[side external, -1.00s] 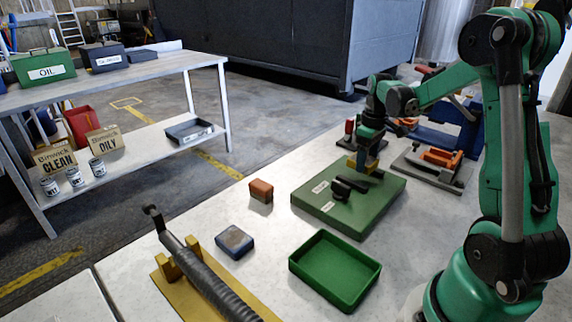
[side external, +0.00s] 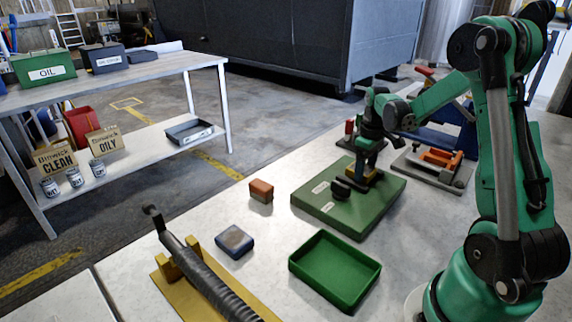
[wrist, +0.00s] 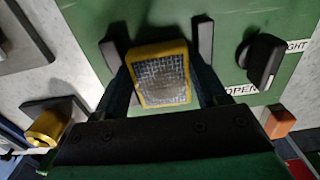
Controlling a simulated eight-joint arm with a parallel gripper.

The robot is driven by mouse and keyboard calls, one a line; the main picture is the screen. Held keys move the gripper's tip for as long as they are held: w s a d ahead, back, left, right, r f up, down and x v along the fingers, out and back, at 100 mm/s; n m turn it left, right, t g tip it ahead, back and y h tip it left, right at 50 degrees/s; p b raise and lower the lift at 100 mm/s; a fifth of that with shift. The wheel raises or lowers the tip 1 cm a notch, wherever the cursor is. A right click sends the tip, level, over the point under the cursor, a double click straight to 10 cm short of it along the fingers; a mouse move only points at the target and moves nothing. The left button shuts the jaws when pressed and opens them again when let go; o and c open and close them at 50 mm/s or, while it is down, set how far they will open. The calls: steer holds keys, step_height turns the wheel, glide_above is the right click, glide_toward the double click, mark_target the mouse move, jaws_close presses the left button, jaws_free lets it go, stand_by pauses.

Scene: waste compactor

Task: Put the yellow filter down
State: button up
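The yellow filter (wrist: 160,75) has a yellow frame around grey mesh. It is between the two fingers of my gripper (wrist: 162,85), which appear shut on it in the wrist view. In the side view the filter (side external: 363,177) is low over the green panel (side external: 330,212), mostly hidden by my gripper. I cannot tell whether it touches the panel. In the wrist view two black bars stand on the panel, one on each side of the filter. A black knob (wrist: 262,60) is on the panel to the right, near white labels, one reading OPEN.
A green tray (side external: 375,283), a blue-edged block (side external: 235,241) and an orange-brown block (side external: 261,190) lie on the table nearby. A dark ribbed tube (side external: 205,275) rests on yellow supports at front left. Fixtures with orange parts (side external: 440,160) stand behind the panel.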

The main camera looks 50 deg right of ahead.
steer(key=shift+o, duration=0.5)
steer(key=shift+f, duration=0.25)
step_height(320, 180, up, 13)
steer(key=a+f+t, duration=0.1)
steer(key=a+t, duration=0.2)
steer(key=a, duration=0.8)
steer(key=s+a+f+t, duration=0.1)
steer(key=a+t, duration=0.3)
steer(key=a, duration=0.8)
steer(key=shift+s+a+f, duration=0.2)
steer(key=shift+s+f, duration=0.05)
steer(key=shift+f, duration=0.2)
steer(key=shift+c, duration=0.3)
